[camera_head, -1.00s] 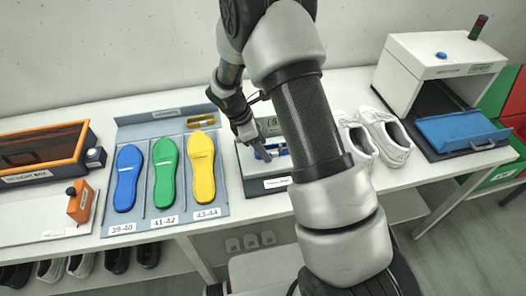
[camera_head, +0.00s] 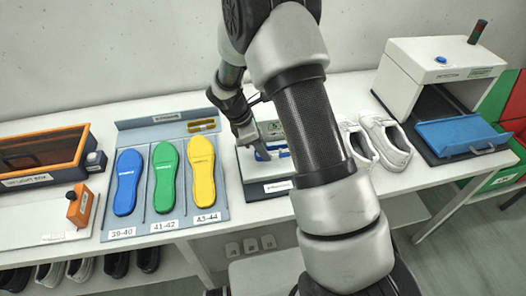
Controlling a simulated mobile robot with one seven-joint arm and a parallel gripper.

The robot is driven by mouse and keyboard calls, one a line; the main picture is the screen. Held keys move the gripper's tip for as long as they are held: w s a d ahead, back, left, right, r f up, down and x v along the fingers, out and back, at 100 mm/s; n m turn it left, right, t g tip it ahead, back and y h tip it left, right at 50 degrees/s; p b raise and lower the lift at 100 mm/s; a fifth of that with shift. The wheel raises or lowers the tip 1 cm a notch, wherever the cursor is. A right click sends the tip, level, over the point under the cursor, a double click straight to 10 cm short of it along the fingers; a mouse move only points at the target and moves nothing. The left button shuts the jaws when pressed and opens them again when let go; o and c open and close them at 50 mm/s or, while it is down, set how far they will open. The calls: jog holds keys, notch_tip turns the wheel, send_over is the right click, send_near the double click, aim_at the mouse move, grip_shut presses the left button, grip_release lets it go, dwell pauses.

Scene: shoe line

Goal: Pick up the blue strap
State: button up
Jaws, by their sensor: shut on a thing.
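The blue strap (camera_head: 262,154) shows as a small blue piece on a grey and white station (camera_head: 256,190) in the middle of the table. My gripper (camera_head: 259,147) points down at it from above and is shut on it. My arm hides the right part of the station and some of the strap. I cannot tell whether the strap is clear of the station's surface.
Blue (camera_head: 127,182), green (camera_head: 165,176) and yellow (camera_head: 201,172) insoles lie on a rack (camera_head: 223,208) to the left. An orange-framed box (camera_head: 45,155) is at far left. White shoes (camera_head: 385,142) and a white machine (camera_head: 440,70) with a blue tray (camera_head: 462,134) are to the right.

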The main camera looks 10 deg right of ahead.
notch_tip(320, 180, up, 17)
dwell(0.4)
jog(key=shift+f, duration=0.2)
dwell(0.8)
